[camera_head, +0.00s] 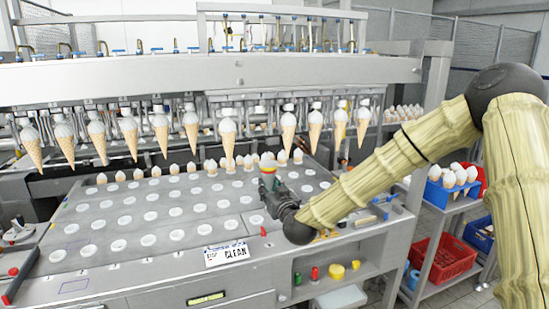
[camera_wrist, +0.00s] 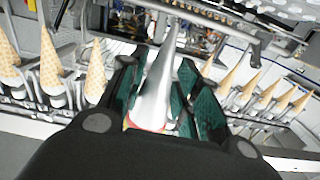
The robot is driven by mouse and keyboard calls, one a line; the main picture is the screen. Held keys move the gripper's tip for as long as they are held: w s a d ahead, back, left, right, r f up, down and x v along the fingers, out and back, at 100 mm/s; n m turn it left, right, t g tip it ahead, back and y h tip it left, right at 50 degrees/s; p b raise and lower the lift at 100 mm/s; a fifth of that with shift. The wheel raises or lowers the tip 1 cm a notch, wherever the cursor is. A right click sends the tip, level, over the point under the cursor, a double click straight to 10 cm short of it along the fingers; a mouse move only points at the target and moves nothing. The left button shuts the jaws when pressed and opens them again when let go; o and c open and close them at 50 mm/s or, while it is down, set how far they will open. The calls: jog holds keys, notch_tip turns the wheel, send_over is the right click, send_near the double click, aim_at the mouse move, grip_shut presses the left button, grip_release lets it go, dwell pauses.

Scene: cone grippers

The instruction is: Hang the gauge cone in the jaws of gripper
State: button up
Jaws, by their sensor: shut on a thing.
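The gauge cone (camera_wrist: 155,92) is a smooth silver cone with a red band near its wide end. In the wrist view it stands between the green-padded fingers of my gripper (camera_wrist: 163,88), its tip toward the top of the picture. My gripper is shut on it. In the head view my gripper (camera_head: 270,187) is over the plate, below the row of hanging cones. The hanging row has a gap with no cone near the overhead jaws (camera_head: 259,112).
Waffle cones with white tops (camera_head: 228,135) hang on both sides of the gap. Small white-topped pieces stand along the plate's back. The plate (camera_head: 165,240) has rows of white round spots and a CLEAN sign (camera_head: 226,254). A blue crate of cones (camera_head: 452,190) stands at right.

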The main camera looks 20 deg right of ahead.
aim_at(274, 162)
jog(key=r, duration=0.3)
jog(key=w+d+r, duration=0.1)
jog(key=r, duration=0.4)
jog(key=shift+w+d+r+p, duration=0.15)
jog(key=shift+d+r+p, duration=0.2)
jog(key=shift+d+r, duration=0.05)
jog(key=shift+f, duration=0.1)
jog(key=w+b, duration=0.1)
jog(key=w, duration=0.5)
jog(key=shift+w, duration=0.15)
jog(key=shift+w+a+b, duration=0.15)
jog(key=shift+w+b, duration=0.6)
jog(key=shift+w, duration=0.65)
dwell(0.5)
jog(key=shift+w, duration=0.3)
jog(key=shift+w, duration=0.2)
jog(key=shift+w, duration=0.35)
jog(key=shift+w, duration=0.35)
